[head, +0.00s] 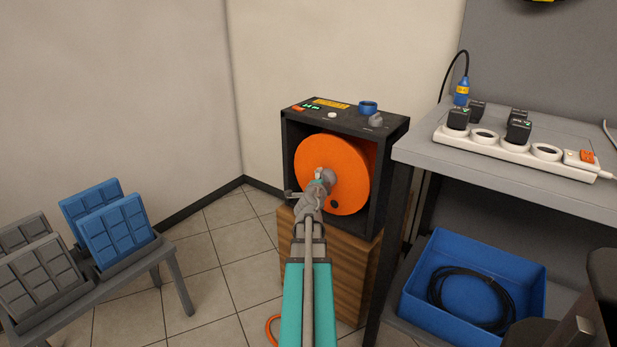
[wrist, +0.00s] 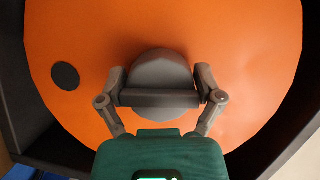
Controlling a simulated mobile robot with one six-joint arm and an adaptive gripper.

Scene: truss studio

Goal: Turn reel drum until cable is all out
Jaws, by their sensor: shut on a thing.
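The orange reel drum (head: 312,163) sits upright inside a dark open-fronted box (head: 377,176) on a wooden stand. It fills most of the wrist view (wrist: 225,50), where a dark round spot shows at its left; in the head view that spot is at the drum's lower right. My gripper (head: 325,180) is at the drum's face. In the wrist view my gripper (wrist: 160,92) is shut on a grey round knob (wrist: 160,68) at the drum's middle. A piece of orange cable (head: 272,328) shows on the floor by the stand, mostly hidden by my arm.
The box top carries a small green readout (head: 312,106), a blue ring (head: 368,107) and a grey knob. A grey table (head: 420,158) with a power strip (head: 500,150) stands close at right, a blue crate (head: 530,275) below. A low bench with blue panels (head: 118,233) stands at left.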

